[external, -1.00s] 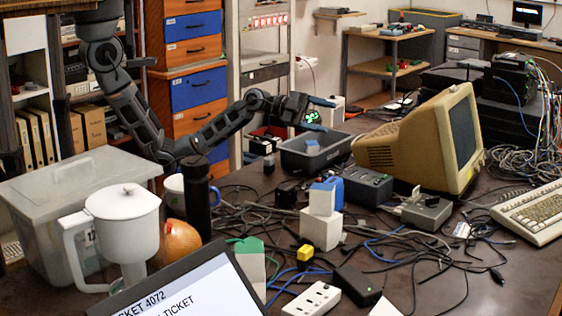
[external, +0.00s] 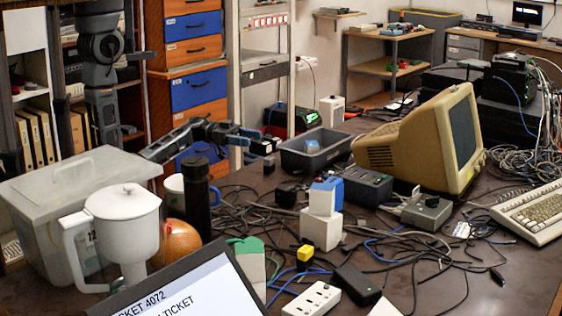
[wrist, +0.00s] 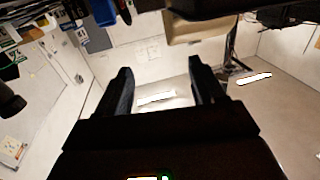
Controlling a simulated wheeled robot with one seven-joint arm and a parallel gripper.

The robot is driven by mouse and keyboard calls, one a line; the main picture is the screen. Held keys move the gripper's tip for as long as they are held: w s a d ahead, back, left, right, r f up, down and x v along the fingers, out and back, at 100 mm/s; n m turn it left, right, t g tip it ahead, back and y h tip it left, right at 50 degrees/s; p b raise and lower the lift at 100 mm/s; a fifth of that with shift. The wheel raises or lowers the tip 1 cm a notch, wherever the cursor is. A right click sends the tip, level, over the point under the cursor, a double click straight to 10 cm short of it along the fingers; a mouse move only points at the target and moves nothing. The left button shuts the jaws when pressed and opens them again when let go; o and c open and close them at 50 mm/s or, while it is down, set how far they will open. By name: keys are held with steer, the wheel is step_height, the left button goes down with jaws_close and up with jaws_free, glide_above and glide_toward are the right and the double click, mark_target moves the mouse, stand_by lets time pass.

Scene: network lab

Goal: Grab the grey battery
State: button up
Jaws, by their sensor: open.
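My gripper (external: 254,137) is open and empty at the far left part of the table, left of the dark grey bin. Its two fingers show apart in the wrist view (wrist: 160,72), with nothing between them. A small grey-and-dark block (external: 269,163) stands on the table just below and right of the gripper, apart from it. It may be the grey battery, but it is too small to tell. A pale blue-grey thing (external: 312,147) lies in the bin. I cannot make out a battery in the wrist view.
The dark grey bin (external: 292,161) is right of my gripper. Cables, a power strip (external: 313,299) and a beige monitor (external: 400,145) crowd the table.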

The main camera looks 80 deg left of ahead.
glide_toward(269, 158)
steer(key=shift+x, duration=1.05)
steer(key=shift+w+f, duration=0.1)
steer(key=shift+w, duration=0.15)
steer(key=p+x, duration=0.2)
steer(key=x, duration=0.5)
steer(key=shift+w+d, duration=0.1)
steer(key=shift+w, duration=0.05)
steer(key=c, duration=1.1)
steer(key=shift+b, duration=0.3)
